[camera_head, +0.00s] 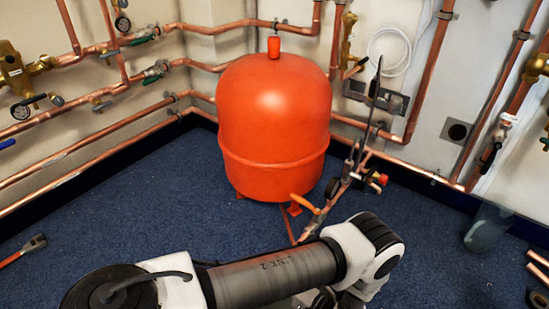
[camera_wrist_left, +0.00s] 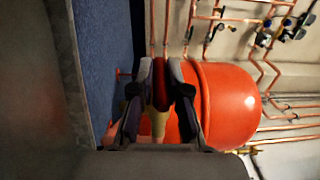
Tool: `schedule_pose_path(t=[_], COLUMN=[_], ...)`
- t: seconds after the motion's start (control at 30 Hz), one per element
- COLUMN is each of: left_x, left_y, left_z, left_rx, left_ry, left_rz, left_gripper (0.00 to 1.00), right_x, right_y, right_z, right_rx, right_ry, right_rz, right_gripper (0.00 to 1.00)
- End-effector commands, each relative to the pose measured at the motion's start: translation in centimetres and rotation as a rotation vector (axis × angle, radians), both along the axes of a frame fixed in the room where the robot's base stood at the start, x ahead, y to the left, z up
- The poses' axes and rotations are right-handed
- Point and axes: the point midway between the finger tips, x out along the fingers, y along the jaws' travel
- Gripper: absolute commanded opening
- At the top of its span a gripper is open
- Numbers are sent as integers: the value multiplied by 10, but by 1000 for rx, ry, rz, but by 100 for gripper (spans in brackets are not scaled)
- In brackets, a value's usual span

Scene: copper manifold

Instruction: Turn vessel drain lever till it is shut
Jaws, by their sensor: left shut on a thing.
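The vessel (camera_head: 273,125) is a large orange-red tank on the blue floor. It fills the right middle of the left wrist view (camera_wrist_left: 230,105), lying sideways there. The exact lever angle cannot be told.
Copper pipes with valves run along the left wall (camera_head: 90,110) and right wall (camera_head: 425,75). A pipe stand with a red knob (camera_head: 383,179) is right of the vessel. A translucent bucket (camera_head: 487,228) stands at right. A red-handled tool (camera_head: 22,250) lies at left.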

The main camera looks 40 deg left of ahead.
Motion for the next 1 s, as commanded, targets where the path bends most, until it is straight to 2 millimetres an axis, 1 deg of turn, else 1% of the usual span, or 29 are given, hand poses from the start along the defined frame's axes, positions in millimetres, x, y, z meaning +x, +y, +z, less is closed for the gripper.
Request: schedule_pose_path(t=[0.03, 0.13, 0.17, 0.2, 0.23, 0.47, 0.57, 0.67, 0.77, 0.9, 1.0], left_x=[4, 4, 4, 4, 3, 2, 2, 2, 1, 1, 1], left_y=[1, 1, 1, 1, 1, 0, 0, 0, 0, 1, 2], left_z=[1, 1, 1, 1, 1, 1, 3, 8, 13, 17, 17], left_rx=[1, 0, 0, 0, 0, -1, -10, -61, -167, -375, -530], left_ry=[-6, -6, -6, -6, -6, -3, -4, -11, -21, -43, -59], left_rz=[-5, -5, -5, -4, -4, -2, -2, -2, -1, 0, 3], left_gripper=[0, 0, 18, 32, 39, 39, 39, 39, 39, 39, 39], right_x=[0, 0, 0, 0, 0, 0, 0, 0, 0, 0, 0], right_y=[0, 0, 0, 0, 0, 0, 0, 0, 0, 0, 0], right_z=[0, 0, 0, 0, 0, 0, 3, 15, 35, 64, 81], right_rx=[0, 0, 0, 0, 0, 0, 0, 0, 0, 0, 0], right_ry=[0, 0, 0, 0, 0, 0, 0, 0, 0, 0, 0], right_rz=[0, 0, 0, 0, 0, 0, 0, 0, 0, 0, 0], right_gripper=[0, 0, 0, 0, 0, 0, 0, 0, 0, 0, 0])
